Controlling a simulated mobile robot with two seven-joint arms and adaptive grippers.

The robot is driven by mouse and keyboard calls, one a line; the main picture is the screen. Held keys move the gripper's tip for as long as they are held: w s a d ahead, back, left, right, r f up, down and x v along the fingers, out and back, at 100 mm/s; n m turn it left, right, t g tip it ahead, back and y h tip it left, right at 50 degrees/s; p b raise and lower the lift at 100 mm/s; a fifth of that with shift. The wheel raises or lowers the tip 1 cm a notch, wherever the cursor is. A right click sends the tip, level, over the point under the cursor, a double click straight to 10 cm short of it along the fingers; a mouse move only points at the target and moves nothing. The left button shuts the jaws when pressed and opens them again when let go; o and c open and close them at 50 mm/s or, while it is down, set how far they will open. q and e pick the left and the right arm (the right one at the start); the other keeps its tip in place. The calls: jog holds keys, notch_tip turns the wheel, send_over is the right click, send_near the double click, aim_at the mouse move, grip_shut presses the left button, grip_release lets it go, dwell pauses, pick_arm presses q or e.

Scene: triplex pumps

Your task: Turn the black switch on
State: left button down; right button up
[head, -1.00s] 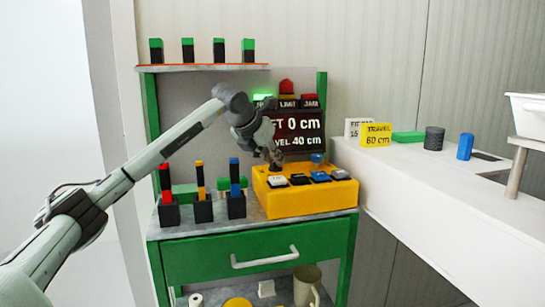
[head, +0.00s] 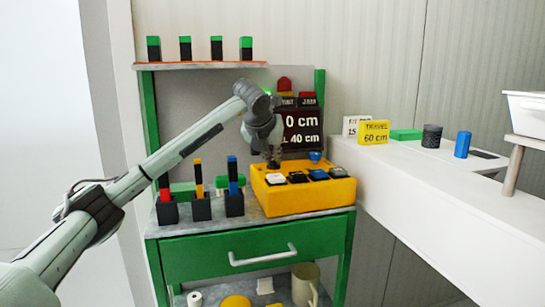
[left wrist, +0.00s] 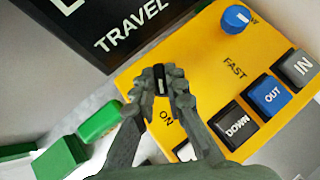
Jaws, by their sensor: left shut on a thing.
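The yellow control box (head: 305,203) stands on the bench in the head view. In the left wrist view the black switch (left wrist: 161,80), with a pale mark on it, sits on the yellow panel (left wrist: 205,75), near a printed "ON". My left gripper (left wrist: 161,84) is shut on the switch, with a fingertip at each side. In the head view my left gripper (head: 273,162) is at the box's back left corner, and the switch is hidden there. My right gripper is not in view.
The box also bears a blue knob (left wrist: 236,18), a DOWN button (left wrist: 234,124), a blue OUT button (left wrist: 267,96) and an IN button (left wrist: 296,68). A dark display (head: 303,130) stands behind. Several black holders with coloured blocks (head: 201,207) stand left of the box.

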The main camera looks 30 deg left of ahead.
pick_arm(q)
jog(key=c, duration=1.6)
grip_release()
jog(key=shift+o, duration=0.2)
jog(key=v, duration=1.2)
jog(key=shift+s+f, duration=0.1)
